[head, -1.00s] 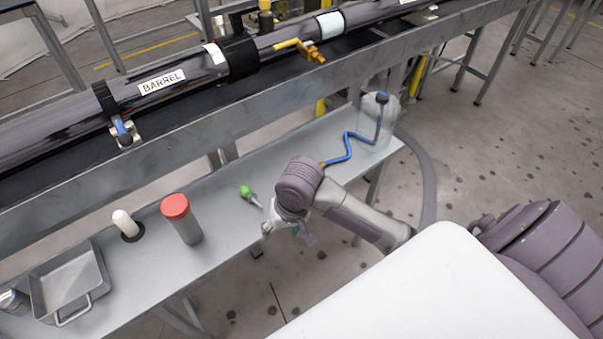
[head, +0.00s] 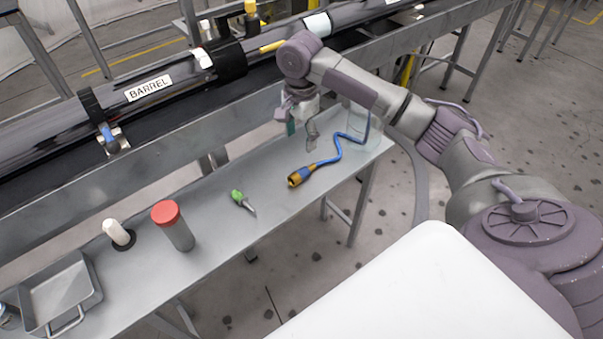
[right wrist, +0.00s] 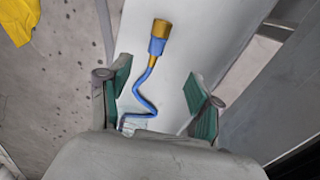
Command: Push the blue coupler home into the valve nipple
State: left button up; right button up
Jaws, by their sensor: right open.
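The blue coupler (head: 302,176), with a brass-coloured end, lies on the grey bench at the end of a blue hose (head: 340,145). In the right wrist view the coupler (right wrist: 157,42) lies beyond the fingertips, and the hose runs back between the fingers. My right gripper (head: 301,134) is open and empty above the bench, behind the coupler and apart from it. It also shows in the right wrist view (right wrist: 157,90) with green finger pads wide apart. The valve's yellow handle (head: 271,46) shows partly on the barrel; my right arm hides the nipple. My left gripper is out of view.
The grey bench (head: 215,210) holds a green-handled tool (head: 239,197), a red-capped cylinder (head: 175,225), a white-topped piece (head: 117,232) and a metal tray (head: 60,292). A clear container (head: 363,122) stands at the bench's right end. The barrel (head: 150,88) runs behind, above a steel beam.

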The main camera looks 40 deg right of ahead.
aim_at(301, 171)
notch_tip(301, 171, down, 8)
jog(key=shift+r+b, duration=0.1)
jog(key=shift+b, duration=0.2)
jog(key=f, duration=0.5)
jog(key=shift+s, duration=0.25)
grip_shut()
